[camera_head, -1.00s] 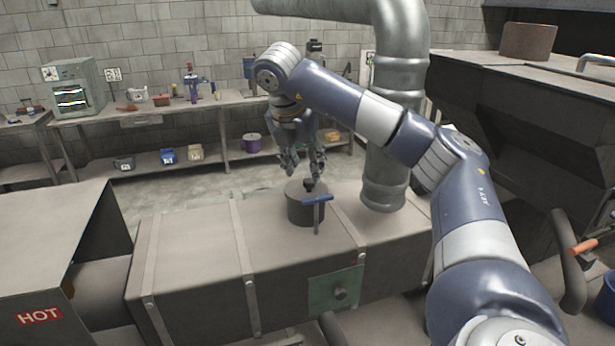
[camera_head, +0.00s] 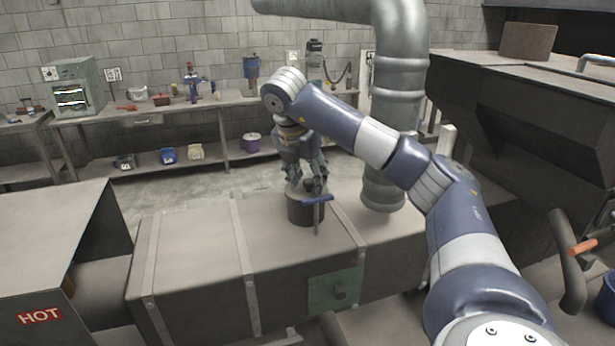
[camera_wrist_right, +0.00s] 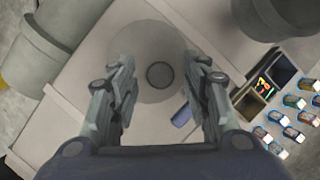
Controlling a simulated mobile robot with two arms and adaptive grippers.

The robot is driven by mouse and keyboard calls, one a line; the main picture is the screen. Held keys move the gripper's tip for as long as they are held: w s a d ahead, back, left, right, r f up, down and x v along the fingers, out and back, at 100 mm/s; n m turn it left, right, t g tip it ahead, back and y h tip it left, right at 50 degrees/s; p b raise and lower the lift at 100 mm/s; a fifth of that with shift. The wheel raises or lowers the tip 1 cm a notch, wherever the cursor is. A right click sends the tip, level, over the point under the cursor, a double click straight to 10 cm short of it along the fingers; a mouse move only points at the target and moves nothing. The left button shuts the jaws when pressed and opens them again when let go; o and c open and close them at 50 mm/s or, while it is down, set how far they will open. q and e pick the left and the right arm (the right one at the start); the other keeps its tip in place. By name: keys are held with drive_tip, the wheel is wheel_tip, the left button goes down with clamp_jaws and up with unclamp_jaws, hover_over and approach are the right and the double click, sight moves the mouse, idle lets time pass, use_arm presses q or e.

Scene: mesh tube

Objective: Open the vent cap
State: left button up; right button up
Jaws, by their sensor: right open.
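The vent cap (camera_head: 302,207) is a dark grey, round, short cylinder on top of the long metal duct box. In the right wrist view the round knob (camera_wrist_right: 159,75) lies between the two open fingers, apart from both. The blue handle (camera_wrist_right: 182,115) shows near the right finger. My left gripper is not in view.
The metal duct box (camera_head: 195,250) runs across the front, with a green panel (camera_head: 335,290) on its side. A thick vertical pipe (camera_head: 395,120) rises right of the cap. A box marked HOT (camera_head: 40,316) is at left. A workbench (camera_head: 150,112) stands behind.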

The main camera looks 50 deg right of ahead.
sight(303, 187)
clamp_jaws()
drive_tip(key=shift+w+r, duration=0.1)
drive_tip(key=shift+r, duration=0.05)
drive_tip(key=shift+w+d+r+n+g+y, duration=0.2)
drive_tip(key=shift+w+r+g+y, duration=0.2)
drive_tip(key=shift+g, duration=0.3)
drive_tip(key=shift+w+d+r+n+g+y, duration=0.15)
drive_tip(key=shift+w+r+g+y, duration=0.2)
drive_tip(key=shift+g, duration=0.35)
drive_tip(key=shift+w+d+r+g+y, duration=0.2)
drive_tip(key=shift+w+g+y, duration=0.15)
drive_tip(key=shift+g, duration=0.25)
drive_tip(key=shift+d, duration=0.1)
idle(0.4)
